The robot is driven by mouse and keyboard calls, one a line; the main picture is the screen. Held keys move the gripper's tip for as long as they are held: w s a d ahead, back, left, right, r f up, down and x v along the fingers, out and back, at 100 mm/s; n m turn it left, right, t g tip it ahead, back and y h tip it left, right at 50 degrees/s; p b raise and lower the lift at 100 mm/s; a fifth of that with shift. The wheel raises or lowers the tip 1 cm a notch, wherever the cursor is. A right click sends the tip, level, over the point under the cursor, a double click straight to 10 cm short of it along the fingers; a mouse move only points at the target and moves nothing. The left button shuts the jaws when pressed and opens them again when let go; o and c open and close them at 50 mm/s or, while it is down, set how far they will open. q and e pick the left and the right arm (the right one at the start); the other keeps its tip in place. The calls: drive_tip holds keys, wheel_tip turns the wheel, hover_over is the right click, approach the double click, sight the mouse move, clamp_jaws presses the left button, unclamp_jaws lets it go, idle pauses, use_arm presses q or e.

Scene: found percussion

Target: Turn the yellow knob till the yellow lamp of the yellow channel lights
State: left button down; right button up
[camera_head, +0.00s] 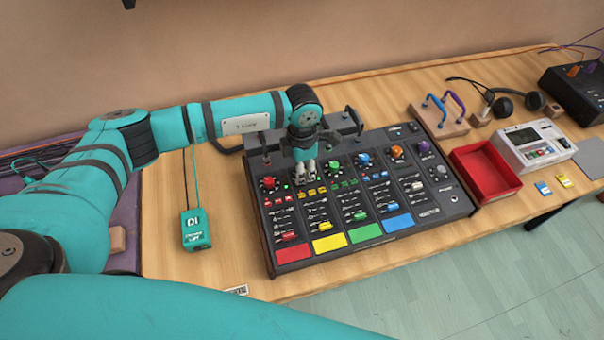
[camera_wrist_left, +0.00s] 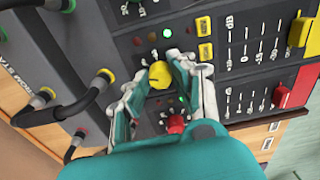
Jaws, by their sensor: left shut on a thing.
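The mixing panel (camera_head: 456,209) stands on the wooden table with red, yellow, green and blue channels side by side. My left gripper (camera_head: 305,179) points down at the upper part of the yellow channel and hides its knob in the head view. In the left wrist view, the yellow knob (camera_wrist_left: 159,75) sits between the two fingertips of my left gripper (camera_wrist_left: 163,68), which is shut on it. The red knob (camera_wrist_left: 175,124) is just below it. My right gripper is out of view.
The green knob (camera_head: 332,169) and blue knob (camera_head: 363,158) are close on the right. Black cables with plugs (camera_wrist_left: 107,74) run beside the knobs. A teal DI box (camera_head: 196,230) lies left of the panel; a red tray (camera_head: 486,172) stands to its right.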

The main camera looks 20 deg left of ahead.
use_arm(q)
drive_tip(key=shift+f+m+b, duration=0.1)
drive_tip(key=shift+m+b, duration=0.7)
drive_tip(key=shift+b, duration=0.05)
drive_tip(key=shift+m+b, duration=0.35)
drive_tip(key=shift+m, duration=0.05)
drive_tip(key=c, duration=1.1)
unclamp_jaws()
drive_tip(key=shift+r, duration=0.2)
wheel_tip(320, 180, up, 12)
